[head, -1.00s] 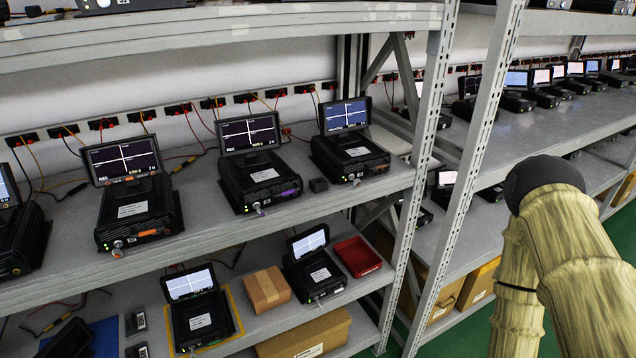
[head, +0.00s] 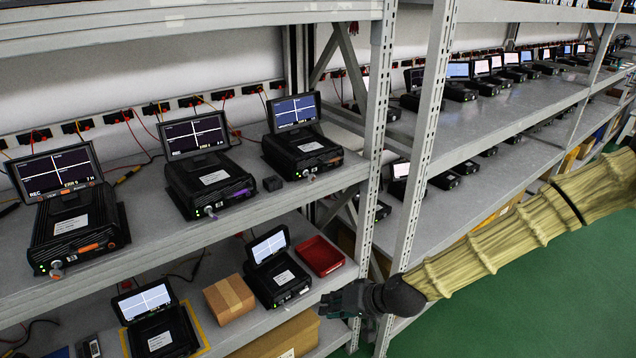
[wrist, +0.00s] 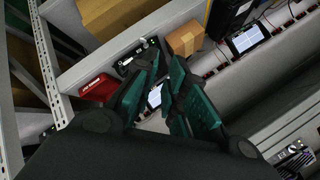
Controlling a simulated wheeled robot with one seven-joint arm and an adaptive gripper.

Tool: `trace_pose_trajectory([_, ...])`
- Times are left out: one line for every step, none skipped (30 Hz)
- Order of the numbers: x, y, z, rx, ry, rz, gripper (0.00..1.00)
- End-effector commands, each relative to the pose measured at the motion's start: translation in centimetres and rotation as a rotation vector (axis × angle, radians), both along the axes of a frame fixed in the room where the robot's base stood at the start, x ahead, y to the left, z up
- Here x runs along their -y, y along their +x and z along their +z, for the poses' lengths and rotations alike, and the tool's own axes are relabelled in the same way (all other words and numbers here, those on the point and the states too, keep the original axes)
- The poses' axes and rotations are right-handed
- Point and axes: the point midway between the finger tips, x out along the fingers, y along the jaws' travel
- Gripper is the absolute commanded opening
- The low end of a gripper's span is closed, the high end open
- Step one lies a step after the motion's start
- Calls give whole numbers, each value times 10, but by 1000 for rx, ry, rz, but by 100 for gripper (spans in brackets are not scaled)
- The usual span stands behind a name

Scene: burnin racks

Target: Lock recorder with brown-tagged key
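Three black recorders with lit screens stand on the middle shelf in the head view. The left recorder (head: 72,215) has an orange tag and a key (head: 56,268) at its front. The middle recorder (head: 208,180) has a purple tag and a key (head: 210,211). The right recorder (head: 303,148) has a small orange-brown mark and what looks like a key (head: 312,176); I cannot tell which tag is brown. My gripper (head: 342,302) is low by the rack post, apart from the recorders. In the wrist view its green fingers (wrist: 164,68) are apart and hold nothing visible.
The lower shelf holds two smaller units (head: 158,330), a cardboard box (head: 229,299) and a red bin (head: 320,256). Rack posts (head: 412,150) stand near my arm. Green floor is clear at right.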

Motion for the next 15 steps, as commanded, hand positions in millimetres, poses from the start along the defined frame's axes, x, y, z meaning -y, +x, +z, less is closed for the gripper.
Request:
trace_pose_trajectory([1,23,26,49,39,-10,13])
trace_pose_trajectory([0,34,43,76,58,-9,13])
trace_pose_trajectory([1,49,65,112,84,-10,13])
trace_pose_trajectory([3,59,81,140,102,-10,13])
trace_pose_trajectory([4,69,99,168,119,-11,13])
trace_pose_trajectory([8,81,122,206,143,-13,13])
trace_pose_trajectory([10,89,138,231,158,-12,13])
trace_pose_trajectory([14,96,154,258,172,-13,13])
trace_pose_trajectory([18,105,175,292,191,-15,13])
trace_pose_trajectory([21,111,189,313,202,-15,13])
trace_pose_trajectory([25,115,203,336,212,-16,13])
trace_pose_trajectory([29,121,218,361,225,-16,13])
trace_pose_trajectory([33,124,230,378,233,-17,13])
trace_pose_trajectory([35,127,239,393,240,-18,13])
trace_pose_trajectory([39,130,250,410,247,-18,13])
